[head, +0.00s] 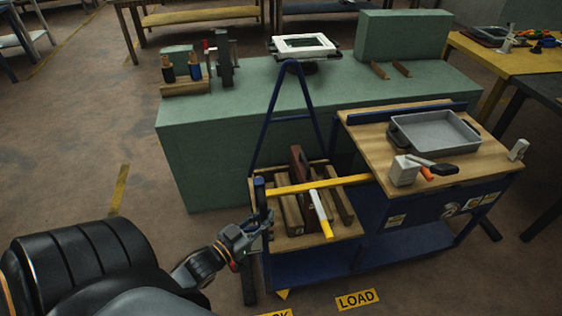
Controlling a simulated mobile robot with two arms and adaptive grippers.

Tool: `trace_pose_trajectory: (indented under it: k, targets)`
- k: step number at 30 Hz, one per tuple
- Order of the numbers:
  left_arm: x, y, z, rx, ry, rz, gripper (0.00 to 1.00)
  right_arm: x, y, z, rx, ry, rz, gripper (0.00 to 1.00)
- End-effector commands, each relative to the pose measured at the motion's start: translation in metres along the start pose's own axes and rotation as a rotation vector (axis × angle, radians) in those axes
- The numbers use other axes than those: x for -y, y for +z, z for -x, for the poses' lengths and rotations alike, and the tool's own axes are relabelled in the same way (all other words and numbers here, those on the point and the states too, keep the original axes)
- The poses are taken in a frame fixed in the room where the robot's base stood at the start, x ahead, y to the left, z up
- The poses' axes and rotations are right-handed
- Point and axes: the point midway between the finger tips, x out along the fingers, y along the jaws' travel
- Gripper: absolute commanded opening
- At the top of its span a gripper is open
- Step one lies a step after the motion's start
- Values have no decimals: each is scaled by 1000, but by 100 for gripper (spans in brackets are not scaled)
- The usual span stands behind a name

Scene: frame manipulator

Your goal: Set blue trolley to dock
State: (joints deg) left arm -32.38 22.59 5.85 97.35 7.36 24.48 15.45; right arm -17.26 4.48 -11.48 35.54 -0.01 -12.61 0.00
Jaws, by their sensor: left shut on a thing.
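The blue trolley (405,243) stands in front of the green bench, with wooden tops, a lower blue shelf and a tall triangular blue frame. My left gripper (255,226) is at the trolley's left end, beside its dark upright post. It is shut on a part of the trolley there; the exact contact is hard to make out. A yellow floor label (275,314) at the bottom edge is cut off, with only its last letters showing. A yellow LOAD label (357,299) lies just in front of the trolley. My right gripper is out of view.
The trolley carries a grey tray (436,135), a white block (404,171), wooden pieces and a yellow bar (318,186). The green bench (205,150) stands close behind. A yellow-topped table (500,58) is at right. The floor at left is open.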

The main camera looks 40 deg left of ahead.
Motion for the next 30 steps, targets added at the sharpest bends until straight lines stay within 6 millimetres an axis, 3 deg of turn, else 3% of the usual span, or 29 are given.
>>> trace_pose_trajectory:
  k: [6, 15, 30]
  targets:
    - [16, 6, 34, 19, 3, 5, 0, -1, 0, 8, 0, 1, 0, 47]
    - [35, 6, 62, 18, 4, 4, 0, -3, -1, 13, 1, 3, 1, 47]
    - [43, 7, 73, 18, 1, 3, 0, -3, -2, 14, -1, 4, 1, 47]
